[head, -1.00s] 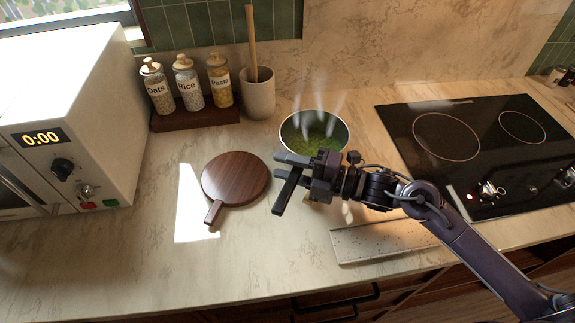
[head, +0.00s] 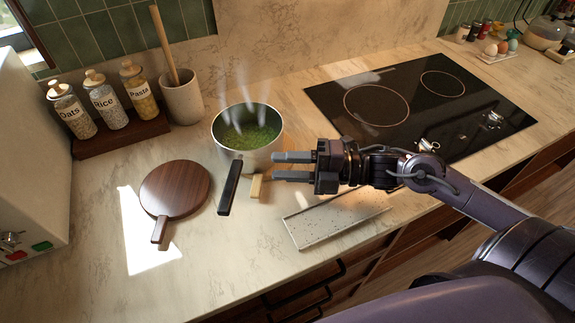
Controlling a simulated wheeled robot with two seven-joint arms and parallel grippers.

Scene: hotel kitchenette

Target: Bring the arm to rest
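My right gripper (head: 280,167) is open and empty, its two parallel fingers pointing left with a gap between them. It is just right of the steaming pot (head: 252,158) of green food, apart from its black handle (head: 229,189). My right arm (head: 440,180) reaches in from the lower right, passing over the counter in front of the cooktop. My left gripper is out of view.
A small light wooden piece (head: 256,187) is beside the pot handle. The black cooktop (head: 400,105) is behind my arm. A round wooden board (head: 175,188) and jars (head: 105,102) are left.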

